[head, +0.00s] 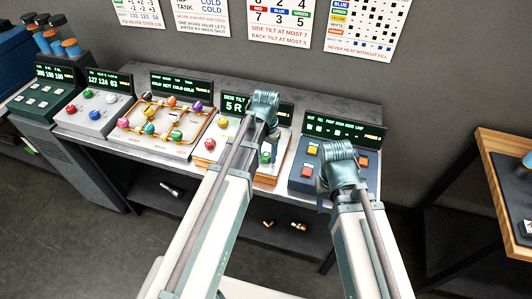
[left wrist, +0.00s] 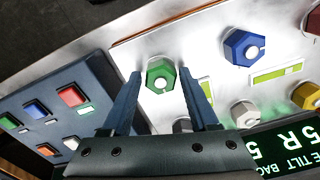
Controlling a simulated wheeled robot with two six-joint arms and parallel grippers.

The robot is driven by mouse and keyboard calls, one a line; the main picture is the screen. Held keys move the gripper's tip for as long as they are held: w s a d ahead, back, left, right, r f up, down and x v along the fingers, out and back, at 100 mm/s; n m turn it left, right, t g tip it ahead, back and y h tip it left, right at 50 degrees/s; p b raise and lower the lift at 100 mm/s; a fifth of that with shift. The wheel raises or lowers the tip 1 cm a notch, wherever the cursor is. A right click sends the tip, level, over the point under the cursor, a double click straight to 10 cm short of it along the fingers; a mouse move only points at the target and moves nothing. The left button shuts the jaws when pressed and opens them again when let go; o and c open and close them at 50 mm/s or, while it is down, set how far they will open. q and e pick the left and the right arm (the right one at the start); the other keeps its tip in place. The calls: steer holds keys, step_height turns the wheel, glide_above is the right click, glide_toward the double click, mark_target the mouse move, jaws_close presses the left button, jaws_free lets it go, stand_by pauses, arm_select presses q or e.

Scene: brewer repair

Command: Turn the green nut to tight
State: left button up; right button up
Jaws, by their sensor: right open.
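The green nut (left wrist: 160,75) is six-sided with a pale centre and sits on the white panel (left wrist: 205,40) in the left wrist view. In the head view it shows in part beside my left arm (head: 265,157). My left gripper (left wrist: 160,72) is open, with one finger on each side of the green nut. Small gaps seem to show between nut and fingers; contact is hard to tell. In the head view the left fingers are mostly hidden behind the arm. My right gripper (head: 322,192) is open, empty and near the blue button panel.
A blue nut (left wrist: 243,47) and a yellow nut (left wrist: 245,113) are near the green one. The blue button panel (left wrist: 60,115) is close beside my left fingers. The bench (head: 330,92) holds several other panels. A wooden table (head: 505,150) stands at the right.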

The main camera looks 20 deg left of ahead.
mark_target(266, 155)
arm_select(q)
steer(key=shift+o, duration=0.9)
step_height(266, 155, up, 14)
steer(key=p, duration=1.4)
steer(key=shift+f, duration=0.15)
steer(key=s+d+f+y+b, duration=0.1)
steer(key=s+d+f+b, duration=0.9)
steer(key=s+f+b, duration=0.3)
steer(key=shift+s+d+f+b, duration=0.3)
steer(key=shift+s+b, duration=0.2)
steer(key=shift+s, duration=0.1)
